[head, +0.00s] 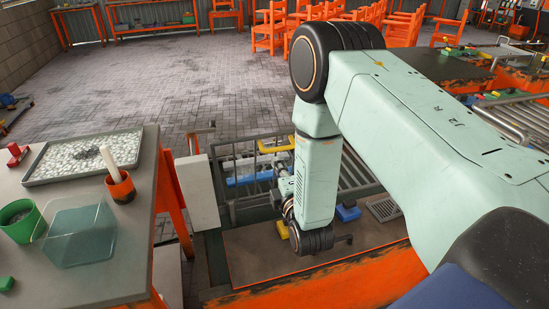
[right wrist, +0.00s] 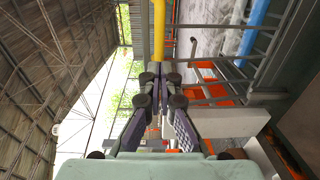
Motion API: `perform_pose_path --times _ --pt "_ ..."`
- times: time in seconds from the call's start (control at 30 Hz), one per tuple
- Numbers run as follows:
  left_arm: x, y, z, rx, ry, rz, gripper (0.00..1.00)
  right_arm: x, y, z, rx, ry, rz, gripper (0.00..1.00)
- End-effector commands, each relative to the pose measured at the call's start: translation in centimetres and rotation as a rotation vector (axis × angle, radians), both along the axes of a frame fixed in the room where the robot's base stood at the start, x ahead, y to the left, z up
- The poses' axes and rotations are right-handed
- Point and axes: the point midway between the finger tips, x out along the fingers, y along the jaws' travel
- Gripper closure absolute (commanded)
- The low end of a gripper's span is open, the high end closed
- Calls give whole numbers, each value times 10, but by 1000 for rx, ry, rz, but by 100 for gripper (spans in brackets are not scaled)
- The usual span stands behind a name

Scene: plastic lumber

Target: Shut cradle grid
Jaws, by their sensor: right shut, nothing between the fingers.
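The cradle grid (head: 240,178) is a dark metal frame with bars, standing beyond the brown work surface in the head view. A yellow bar (head: 277,146) runs along its top. In the right wrist view the grid's dark bars (right wrist: 268,52) are at right, and the yellow bar (right wrist: 159,28) runs down towards my fingertips. My right gripper (head: 281,169) is beside the grid, partly hidden by my forearm. Its fingers (right wrist: 155,76) are shut and empty, close to the yellow bar's end; I cannot tell whether they touch. How far the grid stands open is unclear.
Blue and white pieces lie behind the grid. Orange chairs (head: 268,35) stand far back; paved floor between is clear.

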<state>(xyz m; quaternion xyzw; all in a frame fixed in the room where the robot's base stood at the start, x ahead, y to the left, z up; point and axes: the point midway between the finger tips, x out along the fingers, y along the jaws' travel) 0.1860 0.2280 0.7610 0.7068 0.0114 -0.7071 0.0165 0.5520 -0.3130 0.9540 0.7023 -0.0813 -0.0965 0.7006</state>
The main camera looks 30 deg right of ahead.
Motion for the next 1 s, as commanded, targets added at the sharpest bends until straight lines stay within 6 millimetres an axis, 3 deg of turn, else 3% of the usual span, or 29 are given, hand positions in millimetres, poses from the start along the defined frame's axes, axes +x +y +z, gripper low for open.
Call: perform_pose_path --times 0.23,0.77,1.0 --pt "0 0 0 0 0 0 36 28 -7 -1 0 -1 1 100" --pt "0 0 1 0 0 0 36 34 -8 0 1 4 1 100" --pt "0 0 15 0 0 0 36 48 -12 9 14 53 -1 100"
